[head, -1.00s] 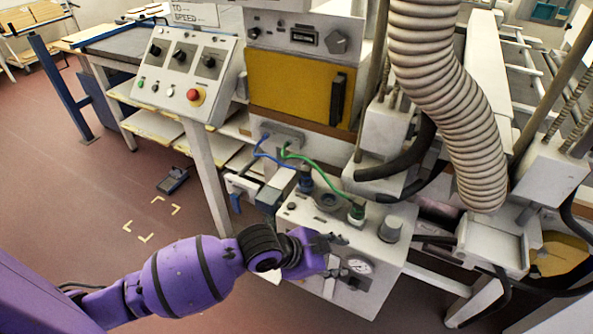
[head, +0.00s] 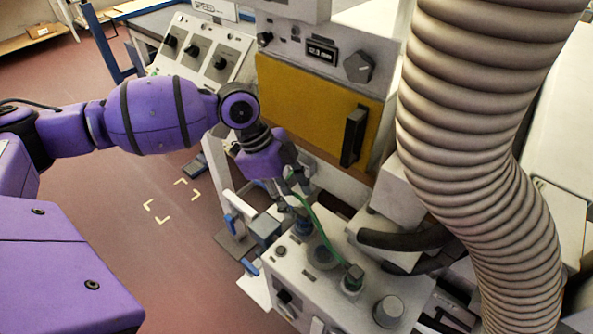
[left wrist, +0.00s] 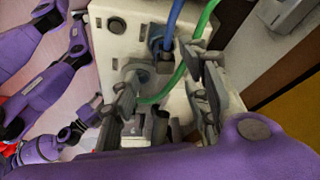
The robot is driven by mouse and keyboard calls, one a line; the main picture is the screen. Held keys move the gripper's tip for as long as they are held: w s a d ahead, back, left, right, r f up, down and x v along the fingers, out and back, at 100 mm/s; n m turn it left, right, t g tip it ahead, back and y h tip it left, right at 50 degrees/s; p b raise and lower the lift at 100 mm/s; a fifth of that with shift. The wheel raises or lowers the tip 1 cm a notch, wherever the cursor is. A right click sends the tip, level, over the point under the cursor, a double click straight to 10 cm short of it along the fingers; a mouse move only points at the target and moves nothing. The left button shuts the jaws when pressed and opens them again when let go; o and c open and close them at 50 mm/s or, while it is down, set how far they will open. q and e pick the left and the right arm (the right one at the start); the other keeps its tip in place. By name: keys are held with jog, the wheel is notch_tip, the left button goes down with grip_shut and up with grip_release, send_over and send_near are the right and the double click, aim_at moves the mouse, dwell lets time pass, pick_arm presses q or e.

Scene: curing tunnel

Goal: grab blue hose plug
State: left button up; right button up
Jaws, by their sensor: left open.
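In the left wrist view the blue plug (left wrist: 157,40) sits at the end of the blue hose (left wrist: 175,14), beyond my fingertips. My left gripper (head: 288,187) is open and empty, above the plug. Its fingers also show in the left wrist view (left wrist: 163,72), apart, with the green hose (left wrist: 182,75) crossing the view between them.
A yellow panel (head: 310,108) with a dark handle is close behind my wrist. A thick ribbed duct (head: 480,120) fills the right side.

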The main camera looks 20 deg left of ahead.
aim_at(301, 211)
pick_arm(q)
jog(key=shift+d+f, duration=0.45)
jog(key=shift+f, duration=0.15)
jog(key=x, duration=0.4)
jog(key=shift+w+d+f, duration=0.15)
jog(key=shift+w+f, duration=0.05)
jog(key=shift+d+f, duration=0.2)
jog(key=shift+f, duration=0.3)
pick_arm(e)
jog(key=s, duration=0.2)
jog(key=shift+s+d+f, duration=0.25)
jog(key=shift+s+d, duration=0.05)
jog(key=shift+d, duration=0.1)
pick_arm(q)
jog(key=shift+c, duration=1.2)
grip_shut()
pick_arm(e)
jog(key=shift+s+a+f, duration=0.1)
jog(key=shift+a, duration=0.1)
